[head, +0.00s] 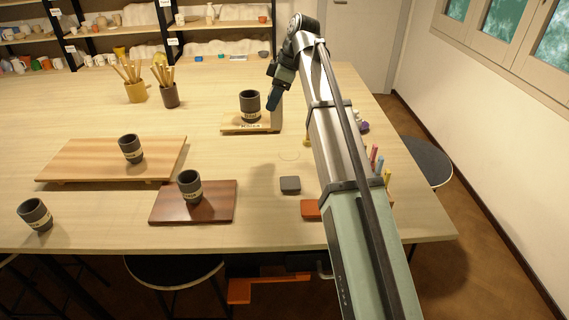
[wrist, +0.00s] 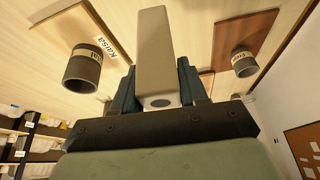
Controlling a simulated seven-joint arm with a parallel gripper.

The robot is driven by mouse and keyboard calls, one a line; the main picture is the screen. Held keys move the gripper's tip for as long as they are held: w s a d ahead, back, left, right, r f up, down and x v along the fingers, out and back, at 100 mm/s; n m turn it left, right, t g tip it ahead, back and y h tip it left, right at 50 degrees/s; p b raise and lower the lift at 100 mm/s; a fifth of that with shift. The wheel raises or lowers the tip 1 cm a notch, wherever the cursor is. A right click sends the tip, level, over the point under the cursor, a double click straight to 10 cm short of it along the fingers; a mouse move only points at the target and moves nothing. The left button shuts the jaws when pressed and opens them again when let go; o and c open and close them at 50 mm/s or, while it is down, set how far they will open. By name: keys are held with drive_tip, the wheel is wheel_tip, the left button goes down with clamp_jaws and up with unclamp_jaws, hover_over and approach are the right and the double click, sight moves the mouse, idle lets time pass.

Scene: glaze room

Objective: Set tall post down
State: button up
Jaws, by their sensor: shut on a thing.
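The tall post (wrist: 155,55) is a pale beige block with square sides and a dark round hole in its near end. My gripper (wrist: 158,95) is shut on it, with one blue-grey finger on each side. In the head view the post (head: 277,116) hangs or stands upright below my gripper (head: 274,98), at the right end of a small labelled wooden board (head: 231,129). A dark cup (head: 250,106) stands on that board, left of the post. I cannot tell whether the post's lower end touches the board or the table.
A long light board (head: 80,160) with a dark cup (head: 131,148) lies at left. A dark red board (head: 222,210) with another cup (head: 190,186) lies in front. A grey block (head: 290,185) and brush pots (head: 136,92) are also on the table. A faint circle (head: 289,155) marks bare tabletop.

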drive_tip(key=s+d+f+m, duration=0.1)
drive_tip(key=s+d+m, duration=0.1)
drive_tip(key=s, duration=0.2)
drive_tip(key=shift+m+t, duration=0.7)
drive_tip(key=shift+w+d+f, duration=0.1)
drive_tip(key=shift+f, duration=2.45)
drive_tip(key=shift+w+d+f, duration=0.1)
drive_tip(key=shift+f, duration=2.45)
drive_tip(key=shift+f, duration=0.1)
drive_tip(key=o, duration=1.2)
drive_tip(key=shift+h, duration=0.3)
drive_tip(key=v, duration=1.2)
